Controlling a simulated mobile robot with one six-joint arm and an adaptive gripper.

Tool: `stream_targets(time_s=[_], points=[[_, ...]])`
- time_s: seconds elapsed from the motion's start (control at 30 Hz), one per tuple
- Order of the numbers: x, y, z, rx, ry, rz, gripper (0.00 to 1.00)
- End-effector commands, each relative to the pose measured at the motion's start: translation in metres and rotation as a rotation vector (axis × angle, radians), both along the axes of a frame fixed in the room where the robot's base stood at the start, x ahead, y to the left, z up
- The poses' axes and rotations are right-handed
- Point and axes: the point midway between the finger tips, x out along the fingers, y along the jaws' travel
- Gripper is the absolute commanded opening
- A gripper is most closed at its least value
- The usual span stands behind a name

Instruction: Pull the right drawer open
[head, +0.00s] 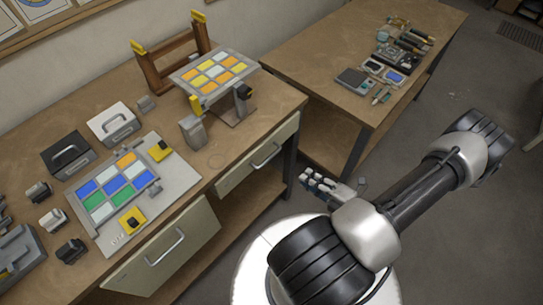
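The right drawer (236,181) is under the workbench's right end in the head view. Its pale front looks flush with the bench, and it carries a bar handle (266,155). The left drawer (190,232) has a larger pale front with its own bar handle and also looks shut. My arm reaches across the lower right, to the right of the drawers and apart from them. A small grey part with pale bluish tips shows beside the arm, right of the right drawer; I cannot tell whether it is my gripper. Nothing touches the right drawer's handle.
A second table (300,60) with electronics stands at the back right. A bench leg (291,165) stands right of the right drawer.

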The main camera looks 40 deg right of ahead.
Motion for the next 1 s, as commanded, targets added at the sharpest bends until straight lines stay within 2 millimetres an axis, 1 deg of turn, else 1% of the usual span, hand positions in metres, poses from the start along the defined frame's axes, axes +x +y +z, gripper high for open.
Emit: stream_targets(time_s=[0.17,0.7,0.9,1.0], points=[[0.022,0.004,-0.006,0.000,0.000,0.009,0.17],[0.126,0.013,-0.028,-0.005,0.001,0.013,0.17],[0.155,0.014,-0.033,-0.006,0.001,0.010,0.17],[0.163,0.014,-0.035,-0.005,0.001,0.008,0.17]])
